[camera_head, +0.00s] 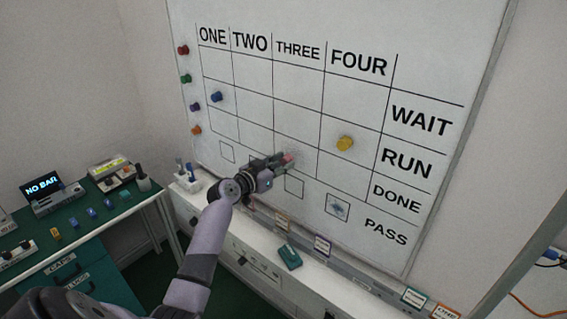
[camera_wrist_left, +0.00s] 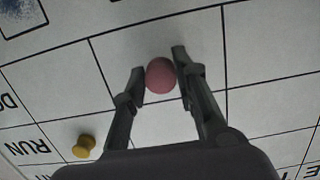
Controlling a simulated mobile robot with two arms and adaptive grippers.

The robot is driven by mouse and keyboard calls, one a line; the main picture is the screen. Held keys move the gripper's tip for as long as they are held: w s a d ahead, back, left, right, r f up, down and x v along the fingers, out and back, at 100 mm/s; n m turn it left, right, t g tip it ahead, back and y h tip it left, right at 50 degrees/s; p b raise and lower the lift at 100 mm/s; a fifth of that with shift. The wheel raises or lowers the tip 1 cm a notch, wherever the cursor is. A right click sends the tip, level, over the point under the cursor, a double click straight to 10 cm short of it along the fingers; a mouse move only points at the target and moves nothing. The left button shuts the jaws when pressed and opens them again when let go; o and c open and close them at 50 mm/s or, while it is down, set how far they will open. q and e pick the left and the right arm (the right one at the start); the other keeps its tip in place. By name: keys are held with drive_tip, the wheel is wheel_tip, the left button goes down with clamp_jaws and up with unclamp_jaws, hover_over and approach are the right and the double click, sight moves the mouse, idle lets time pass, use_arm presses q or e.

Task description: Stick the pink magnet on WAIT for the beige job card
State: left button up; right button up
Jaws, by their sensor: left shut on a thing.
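My left gripper (camera_head: 284,160) is shut on the pink magnet (camera_head: 289,158), in front of the whiteboard (camera_head: 300,95) over the lower part of the THREE column. In the left wrist view, the round pink magnet (camera_wrist_left: 160,75) sits between the fingertips of my left gripper (camera_wrist_left: 160,72), with the white grid behind. I cannot tell whether the magnet touches the board. The WAIT label (camera_head: 421,120) is at the right, above RUN. A small card with a tan edge (camera_head: 282,220), perhaps the beige job card, stands on the ledge below the board. My right gripper is not in view.
A yellow magnet (camera_head: 345,143) is in the FOUR column, RUN row; a blue one (camera_head: 216,97) is under ONE. Several magnets line the board's left edge. A teal eraser-like block (camera_head: 289,257) lies on the ledge. A green-topped bench (camera_head: 75,225) stands left.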

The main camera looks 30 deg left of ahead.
use_arm(q)
drive_tip(key=shift+s, duration=0.35)
drive_tip(key=s, duration=0.5)
drive_tip(key=shift+s+a, duration=0.25)
drive_tip(key=shift+s, duration=0.15)
idle(0.4)
idle(0.8)
idle(0.4)
